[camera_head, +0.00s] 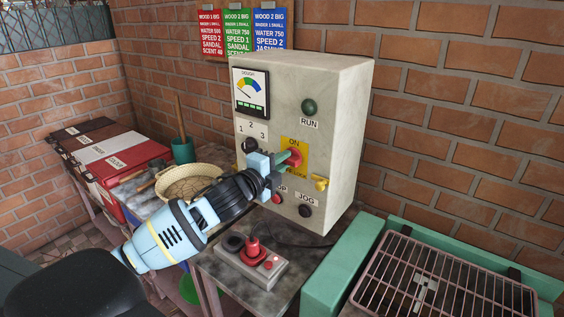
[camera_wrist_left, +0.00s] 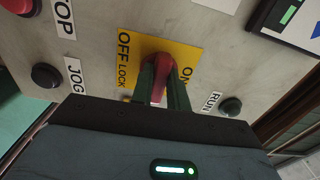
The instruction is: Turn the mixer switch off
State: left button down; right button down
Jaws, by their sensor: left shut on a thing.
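The mixer switch is a red handle (camera_head: 296,157) on a yellow plate (camera_head: 294,143) marked ON at the top, on the front of the beige control box (camera_head: 340,100). In the left wrist view the red handle (camera_wrist_left: 155,75) stands out from the yellow plate (camera_wrist_left: 130,42), with OFF LOCK on the left and ON on the right. My left gripper (camera_head: 286,160) is shut on the handle. Its two dark green fingers (camera_wrist_left: 160,90) lie on either side of it. The gripper covers much of the lower plate in the head view. Which mark the handle points to is hard to tell. My right gripper is not in view.
Near the switch are a green RUN button (camera_head: 309,107), a black JOG button (camera_head: 305,211), a red stop button (camera_head: 278,199) and a black selector knob (camera_head: 250,145). A grey pedestal with red control (camera_head: 253,247) stands below. A green-framed rack (camera_head: 440,280) is at right.

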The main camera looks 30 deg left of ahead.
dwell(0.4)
pick_arm(q)
jog(key=c, duration=1.4)
grip_release()
jog(key=shift+o, duration=0.2)
jog(key=s, duration=0.7)
jog(key=shift+s+a, duration=0.25)
jog(key=shift+s, duration=0.15)
